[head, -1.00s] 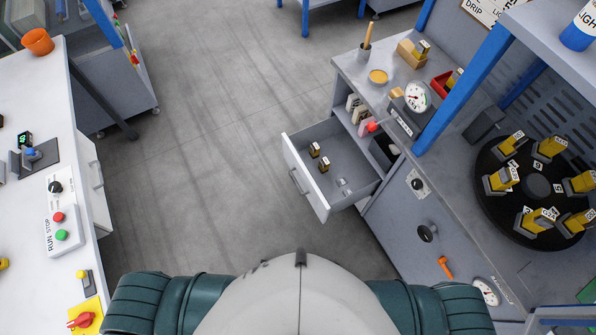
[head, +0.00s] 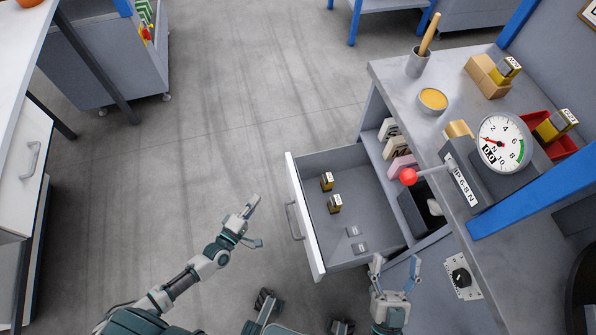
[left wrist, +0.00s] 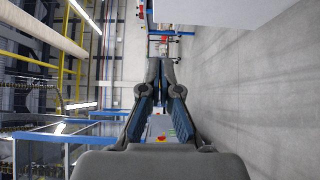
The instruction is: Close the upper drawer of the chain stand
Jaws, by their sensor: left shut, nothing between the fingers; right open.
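The upper drawer (head: 350,222) of the grey stand is pulled out to the left, with its white front (head: 301,216) and bar handle (head: 293,222) facing left. Inside lie two small black-and-yellow blocks (head: 330,192) and two small grey tagged pieces (head: 355,240). My left gripper (head: 254,222) is shut and empty, a little left of the drawer front and apart from the handle. Its fingers also show together in the left wrist view (left wrist: 161,65). My right gripper (head: 396,262) is open and empty, near the drawer's lower right corner; contact with the drawer cannot be told.
A blue post (head: 530,200) stands at right. The floor left of the drawer is clear. A white cabinet (head: 20,170) stands far left.

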